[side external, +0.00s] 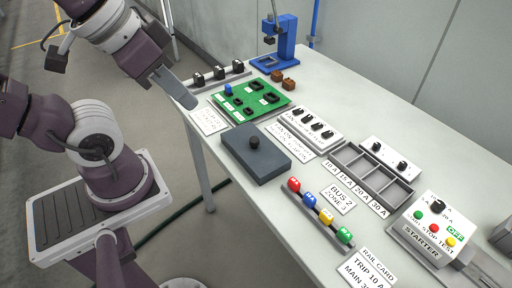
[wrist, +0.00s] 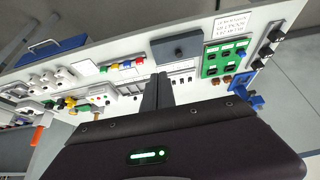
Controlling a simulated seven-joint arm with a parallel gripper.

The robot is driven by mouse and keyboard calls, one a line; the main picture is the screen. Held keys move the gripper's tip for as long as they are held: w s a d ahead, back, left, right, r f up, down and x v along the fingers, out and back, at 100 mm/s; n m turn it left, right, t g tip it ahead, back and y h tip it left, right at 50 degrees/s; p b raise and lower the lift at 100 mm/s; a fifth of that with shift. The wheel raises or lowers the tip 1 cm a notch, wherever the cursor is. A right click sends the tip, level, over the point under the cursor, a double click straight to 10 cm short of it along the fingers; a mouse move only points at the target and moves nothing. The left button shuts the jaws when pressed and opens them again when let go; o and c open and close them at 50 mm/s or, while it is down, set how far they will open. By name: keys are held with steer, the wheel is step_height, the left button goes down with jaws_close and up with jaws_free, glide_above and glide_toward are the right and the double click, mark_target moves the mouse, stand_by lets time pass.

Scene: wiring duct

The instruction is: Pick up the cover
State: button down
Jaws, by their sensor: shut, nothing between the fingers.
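A dark grey rectangular slab with a black round knob on top, which looks like the cover (side external: 270,163), lies flat near the table's front edge in the side view. It also shows near the top of the wrist view (wrist: 190,42). My gripper (side external: 188,100) is shut and empty, in the air off the table's front edge, to the left of and above the cover. In the wrist view my gripper's fingers (wrist: 158,78) are together, pointing at the table. What lies under the cover is hidden.
Close behind the cover are a green circuit board (side external: 262,98) and a white switch panel (side external: 308,130). Colored knobs on a rail (side external: 320,212) stand to its right. A grey divided tray (side external: 372,172), a starter box (side external: 428,238) and a blue press (side external: 280,45) share the table (side external: 400,125).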

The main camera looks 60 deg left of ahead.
jaws_free()
stand_by(0.5)
steer(key=n+g+h, duration=0.2)
steer(key=n+g, duration=0.2)
steer(key=n, duration=0.7)
glide_above(252, 137)
steer(key=s+d, duration=0.4)
steer(key=s+a+x, duration=0.1)
steer(key=a+x, duration=0.1)
steer(key=x, duration=0.7)
steer(key=w+a+f+n, duration=0.1)
steer(key=f+n, duration=0.1)
steer(key=f, duration=0.2)
steer(key=w+a+f+n+g, duration=0.1)
steer(key=a+f+n, duration=0.1)
steer(key=f, duration=0.1)
steer(key=w+a+f+n+h, duration=0.1)
steer(key=a+f+n, duration=0.1)
steer(key=f+n, duration=0.1)
steer(key=shift+w+f+g, duration=0.15)
steer(key=shift+f, duration=0.3)
steer(key=shift+w+f+g, duration=0.15)
steer(key=shift+f, duration=0.25)
steer(key=x, duration=0.6)
steer(key=shift+w+d+f, duration=0.1)
steer(key=shift+d+f, duration=0.1)
steer(key=shift+f, duration=0.15)
steer(key=shift+c, duration=0.2)
